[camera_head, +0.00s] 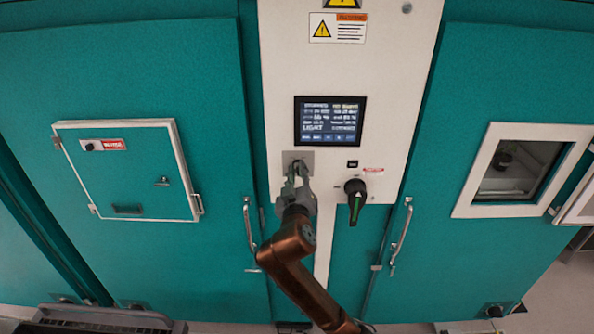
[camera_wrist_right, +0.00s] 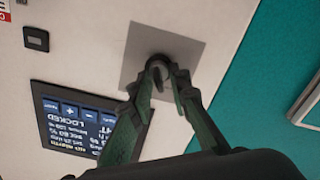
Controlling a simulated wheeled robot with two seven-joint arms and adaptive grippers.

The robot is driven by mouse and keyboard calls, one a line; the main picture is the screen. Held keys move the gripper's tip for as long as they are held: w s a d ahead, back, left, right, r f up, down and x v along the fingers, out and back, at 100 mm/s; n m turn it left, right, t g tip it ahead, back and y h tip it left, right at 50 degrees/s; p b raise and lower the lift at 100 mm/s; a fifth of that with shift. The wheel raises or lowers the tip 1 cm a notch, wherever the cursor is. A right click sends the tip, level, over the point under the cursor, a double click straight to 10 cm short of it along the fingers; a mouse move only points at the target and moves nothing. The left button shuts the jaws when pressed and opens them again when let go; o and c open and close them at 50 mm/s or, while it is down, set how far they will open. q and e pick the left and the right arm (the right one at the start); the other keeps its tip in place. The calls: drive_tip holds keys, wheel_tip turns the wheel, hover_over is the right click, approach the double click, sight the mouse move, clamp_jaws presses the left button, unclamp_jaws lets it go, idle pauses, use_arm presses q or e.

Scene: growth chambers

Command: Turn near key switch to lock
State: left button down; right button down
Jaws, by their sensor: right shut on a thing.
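The near key switch (camera_wrist_right: 159,62) sits on a square grey plate (camera_wrist_right: 133,62) on the white panel. In the head view the plate (camera_head: 308,156) is just below the display, and the switch is mostly hidden by my right gripper. My right gripper (camera_head: 297,172) reaches up to the plate. In the right wrist view its fingers (camera_wrist_right: 161,78) are closed around the small dark switch, one on each side. The display (camera_wrist_right: 78,122) seems to read LOCKED in the wrist view. My left gripper is not in view.
A black rotary handle (camera_head: 355,195) with a green mark is close to the right of my gripper. A small black button (camera_head: 352,164) is above it. Door handles (camera_head: 249,228) (camera_head: 401,236) stand out on both sides. A hatch (camera_head: 128,172) is at left, a window (camera_head: 520,170) at right.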

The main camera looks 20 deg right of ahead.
drive_tip(key=c, duration=2.2)
unclamp_jaws()
drive_tip(key=shift+o, duration=0.2)
drive_tip(key=v, duration=1.2)
drive_tip(key=shift+a, duration=0.1)
